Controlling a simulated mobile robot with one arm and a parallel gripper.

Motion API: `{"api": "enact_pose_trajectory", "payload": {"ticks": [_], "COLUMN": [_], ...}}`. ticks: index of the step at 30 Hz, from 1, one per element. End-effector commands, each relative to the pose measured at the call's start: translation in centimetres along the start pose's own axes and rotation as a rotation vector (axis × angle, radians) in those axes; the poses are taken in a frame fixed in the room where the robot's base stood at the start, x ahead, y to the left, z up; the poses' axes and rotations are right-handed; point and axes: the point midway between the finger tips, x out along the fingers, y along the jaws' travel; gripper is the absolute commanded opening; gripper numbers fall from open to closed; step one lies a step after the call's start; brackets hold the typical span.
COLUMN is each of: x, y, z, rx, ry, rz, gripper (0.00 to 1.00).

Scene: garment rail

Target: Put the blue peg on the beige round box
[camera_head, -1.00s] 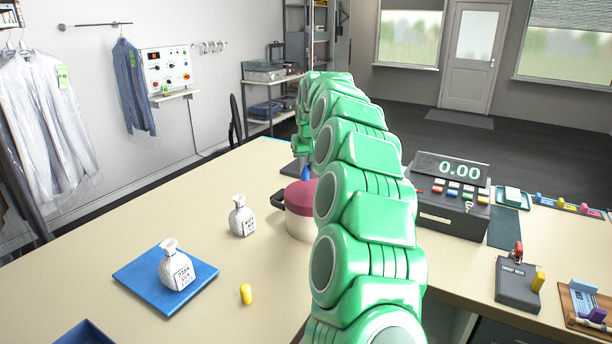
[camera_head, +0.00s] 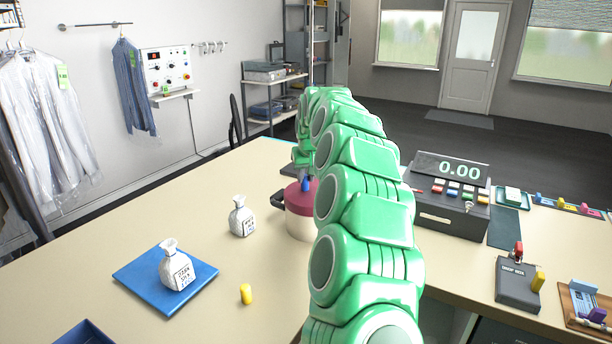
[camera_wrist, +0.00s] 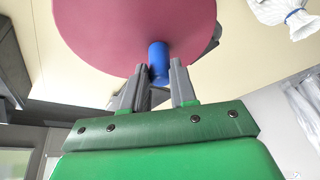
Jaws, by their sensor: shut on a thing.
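The blue peg (camera_wrist: 158,62) is held between the fingers of my gripper (camera_wrist: 158,84) in the wrist view. In the head view the blue peg (camera_head: 306,185) shows just at the top of the round box. The round box (camera_head: 299,224) has a beige body and a dark pink lid (camera_head: 297,203). The lid (camera_wrist: 115,35) fills the upper part of the wrist view, with the peg in front of it. I cannot tell whether the peg touches the lid. My green arm hides the box's right side in the head view.
A black register (camera_head: 448,215) stands to the right.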

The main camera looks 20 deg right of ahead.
Motion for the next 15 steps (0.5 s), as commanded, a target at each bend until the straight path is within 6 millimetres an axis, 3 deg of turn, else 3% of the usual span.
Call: {"api": "enact_pose_trajectory", "payload": {"ticks": [1,2,6,15], "x": [0.10,0.13,0.10,0.09], "y": [0.03,0.03,0.02,0.00], "z": [0.05,0.05,0.04,0.04], "rx": [0.000,0.000,0.000,0.000], "ry": [0.000,0.000,0.000,0.000], "rz": [0.000,0.000,0.000,0.000], "gripper": [0.00,0.28,0.50,0.52]}}
